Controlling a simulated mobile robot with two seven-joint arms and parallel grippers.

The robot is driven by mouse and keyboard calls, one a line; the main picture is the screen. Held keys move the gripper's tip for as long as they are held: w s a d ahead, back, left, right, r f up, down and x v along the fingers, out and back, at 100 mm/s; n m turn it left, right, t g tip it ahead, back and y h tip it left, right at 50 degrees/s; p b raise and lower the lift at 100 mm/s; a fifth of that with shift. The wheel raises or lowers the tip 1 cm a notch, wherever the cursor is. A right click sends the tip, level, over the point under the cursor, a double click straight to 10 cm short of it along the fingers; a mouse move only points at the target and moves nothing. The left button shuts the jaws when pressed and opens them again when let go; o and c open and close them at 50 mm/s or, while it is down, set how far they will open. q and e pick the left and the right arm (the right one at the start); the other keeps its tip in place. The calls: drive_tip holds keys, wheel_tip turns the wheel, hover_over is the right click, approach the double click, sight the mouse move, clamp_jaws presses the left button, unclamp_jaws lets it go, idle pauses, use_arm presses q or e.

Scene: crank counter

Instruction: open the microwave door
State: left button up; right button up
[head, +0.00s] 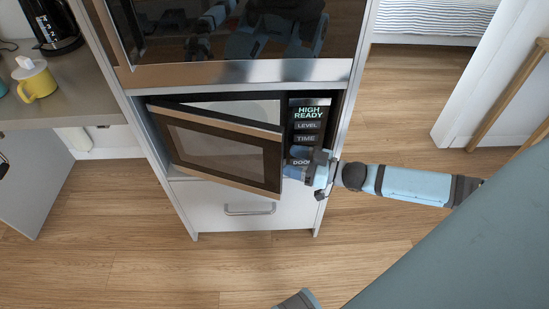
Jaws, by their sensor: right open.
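The microwave (308,103) sits in a tall white cabinet under a larger dark glass appliance. Its door (222,150) stands partly open, hinged at the left, with its free right edge swung out toward me. Part of the light interior shows above the door. The control panel at the right reads HIGH READY, LEVEL, TIME and a partly covered DOOR label. My right gripper (294,171) is open at the door's free edge, in front of the lower panel; I cannot tell whether it touches the door. Part of my left arm may show at the bottom edge, but its gripper does not show.
A drawer with a metal handle (250,210) is below the microwave. A counter (85,100) at the left holds a yellow mug (37,82) and a dark kettle (50,25). The wooden floor in front is clear. A white panel and a wooden leg stand at the right.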

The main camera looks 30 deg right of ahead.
sight(283, 159)
drive_tip(key=shift+b+x, duration=0.35)
drive_tip(key=shift+x, duration=2.4)
drive_tip(key=shift+c, duration=0.3)
clamp_jaws()
